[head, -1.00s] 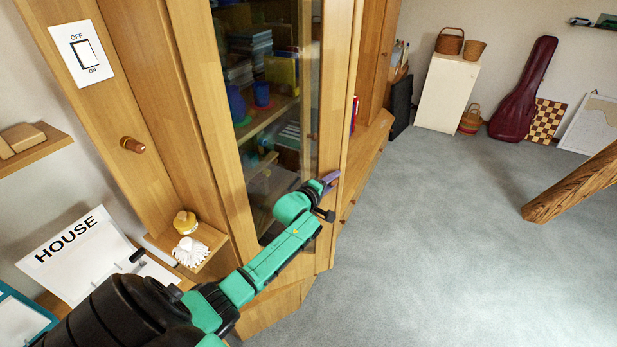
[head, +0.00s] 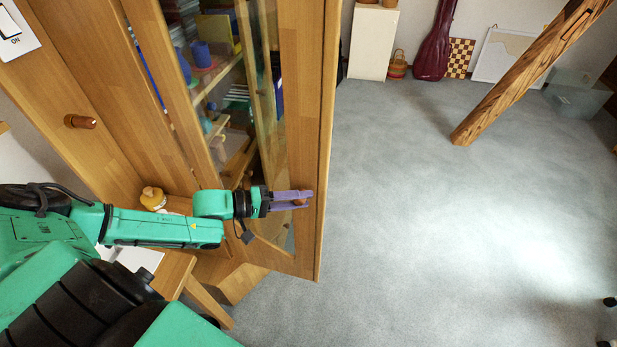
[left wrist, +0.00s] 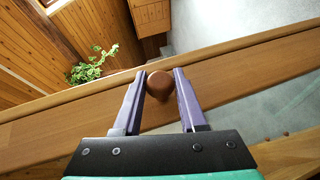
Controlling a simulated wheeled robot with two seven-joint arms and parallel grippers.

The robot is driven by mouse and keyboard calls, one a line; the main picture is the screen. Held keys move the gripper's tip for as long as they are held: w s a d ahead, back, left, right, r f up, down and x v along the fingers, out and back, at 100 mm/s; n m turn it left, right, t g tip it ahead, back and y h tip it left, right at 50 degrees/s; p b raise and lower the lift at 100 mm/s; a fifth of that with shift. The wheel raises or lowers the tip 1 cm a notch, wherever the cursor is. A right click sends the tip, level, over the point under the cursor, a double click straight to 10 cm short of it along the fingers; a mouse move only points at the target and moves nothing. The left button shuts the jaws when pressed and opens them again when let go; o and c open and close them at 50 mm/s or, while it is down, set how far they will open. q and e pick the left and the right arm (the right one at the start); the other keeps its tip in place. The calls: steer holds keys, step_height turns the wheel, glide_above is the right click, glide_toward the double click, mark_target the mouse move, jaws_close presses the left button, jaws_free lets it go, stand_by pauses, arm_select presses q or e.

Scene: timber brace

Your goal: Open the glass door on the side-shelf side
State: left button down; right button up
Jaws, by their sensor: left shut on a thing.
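The glass door (head: 305,110), wood-framed with a tall pane, stands swung out from the wooden cabinet at an angle. Shelves show through and behind its glass. My left gripper (head: 288,200) reaches across the door's lower part and is shut on its round brown knob, near the free edge. In the left wrist view the knob (left wrist: 160,85) sits between the two purple fingers, with the door's wooden edge running behind it. The small side shelf is mostly hidden behind my left arm; a yellow-topped jar (head: 153,198) shows there. My right gripper is not in view.
Open grey carpet (head: 450,230) lies to the right of the door. A slanted timber post (head: 520,75) stands farther off. A wooden peg (head: 80,121) sticks out of the cabinet side at left. A clear bin (head: 578,97) stands at the far right.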

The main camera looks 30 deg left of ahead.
arm_select(q)
steer(key=s+m+g+h+p, duration=0.1)
steer(key=s+m+g+h, duration=0.2)
steer(key=s, duration=0.8)
steer(key=shift+s+a+m+g, duration=0.25)
steer(key=shift+m+g, duration=0.25)
steer(key=shift+g, duration=0.2)
steer(key=shift+f, duration=0.1)
steer(key=shift+c, duration=2.3)
jaws_free()
steer(key=shift+w, duration=0.1)
steer(key=b+v, duration=0.2)
steer(key=v, duration=1.2)
steer(key=shift+a, duration=0.2)
